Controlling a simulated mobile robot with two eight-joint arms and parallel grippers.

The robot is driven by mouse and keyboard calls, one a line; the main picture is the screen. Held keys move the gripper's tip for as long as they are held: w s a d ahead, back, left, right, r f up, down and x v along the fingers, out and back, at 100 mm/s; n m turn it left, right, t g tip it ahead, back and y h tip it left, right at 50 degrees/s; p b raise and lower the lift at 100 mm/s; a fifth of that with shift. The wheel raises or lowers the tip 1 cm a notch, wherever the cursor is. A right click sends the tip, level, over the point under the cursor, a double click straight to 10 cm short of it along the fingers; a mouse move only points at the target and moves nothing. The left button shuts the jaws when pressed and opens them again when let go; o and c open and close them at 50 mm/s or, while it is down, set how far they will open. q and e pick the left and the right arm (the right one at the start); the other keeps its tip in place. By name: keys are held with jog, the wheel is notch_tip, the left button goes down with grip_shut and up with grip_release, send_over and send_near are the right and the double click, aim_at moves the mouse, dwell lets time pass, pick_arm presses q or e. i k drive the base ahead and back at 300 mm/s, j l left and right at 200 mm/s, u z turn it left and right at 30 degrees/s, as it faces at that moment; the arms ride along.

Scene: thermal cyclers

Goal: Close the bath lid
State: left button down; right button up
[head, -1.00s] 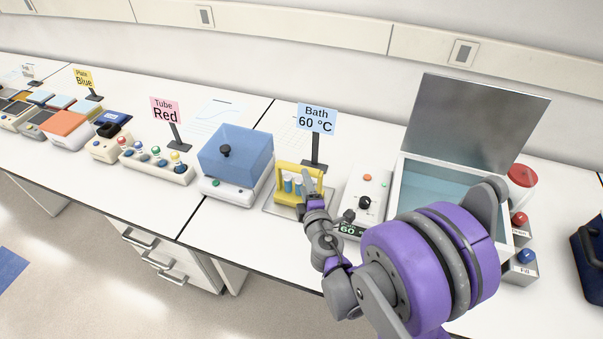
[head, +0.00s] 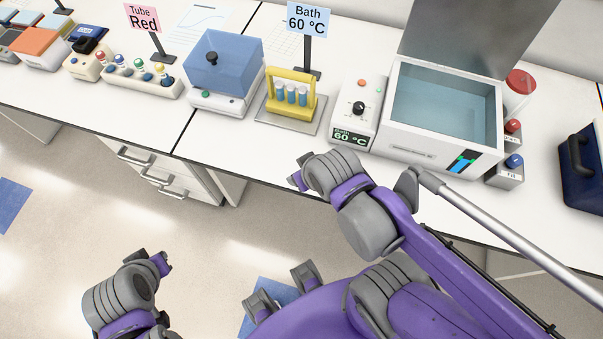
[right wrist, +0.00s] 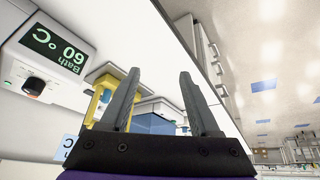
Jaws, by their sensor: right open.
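The bath (head: 400,146) is a white box with blue water inside, at the right of the bench in the head view. Its grey metal lid (head: 475,38) stands up at the back edge, so the bath is open. The lid's top is cut off by the picture edge. My right arm is in front of the bench, left of and nearer than the bath, apart from the lid. My right gripper (right wrist: 158,100) is open and empty in the right wrist view; its fingers are not clear in the head view. Part of my left arm shows at lower left, without its fingers.
The bath control box (head: 355,112), reading 60 °C, stands left of the bath. A yellow rack (head: 289,102) with blue tubes sits on a tray further left, beside a blue-lidded device (head: 222,68). Red and blue button boxes (head: 507,172) stand right of the bath, near a dark blue case (head: 583,165).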

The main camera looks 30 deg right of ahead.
aim_at(487, 39)
jog(key=z, duration=0.45)
jog(key=l+z, duration=0.1)
jog(key=z, duration=0.75)
jog(key=l+z, duration=0.1)
jog(key=z, duration=0.75)
